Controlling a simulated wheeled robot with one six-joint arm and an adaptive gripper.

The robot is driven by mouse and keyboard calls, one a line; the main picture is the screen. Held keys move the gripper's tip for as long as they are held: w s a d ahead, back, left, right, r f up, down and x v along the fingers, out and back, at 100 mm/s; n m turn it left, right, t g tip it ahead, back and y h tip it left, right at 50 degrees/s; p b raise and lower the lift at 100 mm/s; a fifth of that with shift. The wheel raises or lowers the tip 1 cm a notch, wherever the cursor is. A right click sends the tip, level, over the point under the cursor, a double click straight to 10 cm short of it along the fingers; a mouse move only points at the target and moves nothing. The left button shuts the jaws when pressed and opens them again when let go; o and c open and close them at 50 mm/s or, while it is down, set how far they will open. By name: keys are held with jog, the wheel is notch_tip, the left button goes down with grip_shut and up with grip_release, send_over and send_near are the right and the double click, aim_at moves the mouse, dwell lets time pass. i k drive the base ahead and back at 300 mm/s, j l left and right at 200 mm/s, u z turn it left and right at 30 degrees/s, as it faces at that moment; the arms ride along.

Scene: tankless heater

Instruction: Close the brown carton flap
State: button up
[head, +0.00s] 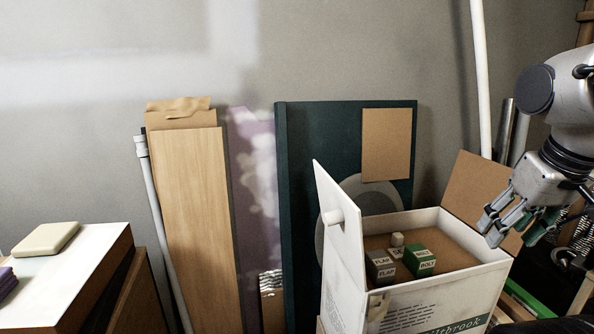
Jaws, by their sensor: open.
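A white carton (420,292) with a brown inside stands open at the lower right. Its brown flap (473,185) stands raised and leans outward at the carton's back right edge. My gripper (512,232) is open and empty, its fingers pointing down over the right part of the brown flap in the picture. I cannot tell whether the fingers touch it. The fingers hide part of the flap's right side.
Inside the carton sit several small blocks, including a green block (420,262) and a grey block (380,268). A dark green panel (300,180) leans on the wall behind. A white-topped stand (75,265) is at left. A white pipe (481,80) rises behind the flap.

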aim_at(475, 181)
jog(key=l+z, duration=0.1)
jog(key=l, duration=0.45)
jog(key=l+z, duration=0.15)
jog(key=l, duration=0.35)
jog(key=i+l+z, duration=0.1)
jog(key=l, duration=0.4)
